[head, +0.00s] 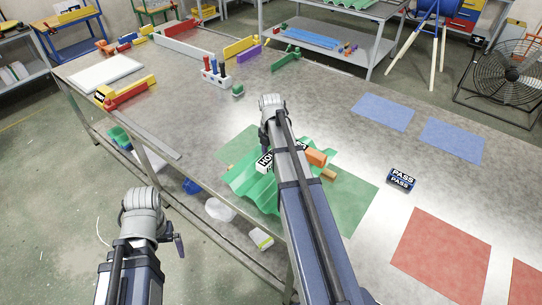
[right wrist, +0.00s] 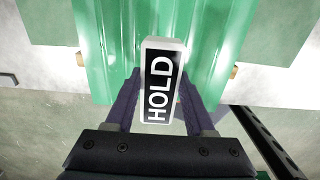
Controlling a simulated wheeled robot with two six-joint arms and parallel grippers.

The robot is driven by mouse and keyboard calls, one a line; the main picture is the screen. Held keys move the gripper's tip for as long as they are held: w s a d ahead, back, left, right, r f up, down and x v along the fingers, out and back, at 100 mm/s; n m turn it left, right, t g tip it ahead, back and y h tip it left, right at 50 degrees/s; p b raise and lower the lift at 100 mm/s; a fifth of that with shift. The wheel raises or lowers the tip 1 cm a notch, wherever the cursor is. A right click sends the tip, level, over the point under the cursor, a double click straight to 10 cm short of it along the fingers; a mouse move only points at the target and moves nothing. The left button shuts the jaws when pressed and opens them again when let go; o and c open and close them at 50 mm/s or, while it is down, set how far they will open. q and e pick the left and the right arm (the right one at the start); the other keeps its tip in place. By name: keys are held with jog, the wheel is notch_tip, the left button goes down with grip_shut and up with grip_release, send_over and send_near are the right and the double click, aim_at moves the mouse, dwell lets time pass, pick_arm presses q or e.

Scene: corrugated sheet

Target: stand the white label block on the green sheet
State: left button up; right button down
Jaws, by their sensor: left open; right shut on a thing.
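The white label block (right wrist: 147,55) has a black face reading HOLD. My right gripper (right wrist: 158,97) is shut on it, one finger on each side. In the head view the block (head: 263,164) shows partly, over the green sheet, with my right arm crossing in front. The corrugated green sheet (head: 248,186) lies on the table's near side; it fills the upper middle of the right wrist view (right wrist: 95,50). Whether the block touches the sheet cannot be told. My left gripper (head: 175,241) is open and empty, off the table's near edge at lower left.
A flat green area (head: 350,203) lies under the sheet, with a wooden stick (head: 329,174) showing at its right. A dark PASS block (head: 400,180) lies to the right. Blue patches (head: 383,112) and red patches (head: 440,250) are bare. Coloured parts stand at the back left.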

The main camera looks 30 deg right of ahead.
aim_at(271, 175)
jog(key=shift+f+b, duration=3.3)
jog(key=shift+f, duration=0.3)
jog(key=shift+f, duration=0.2)
jog(key=shift+c, duration=0.9)
grip_release()
jog(key=shift+r, duration=0.2)
notch_tip(271, 175, up, 8)
jog(key=p, duration=0.7)
jog(key=shift+f+p, duration=0.2)
jog(key=shift+p, duration=0.15)
jog(key=shift+f, duration=0.15)
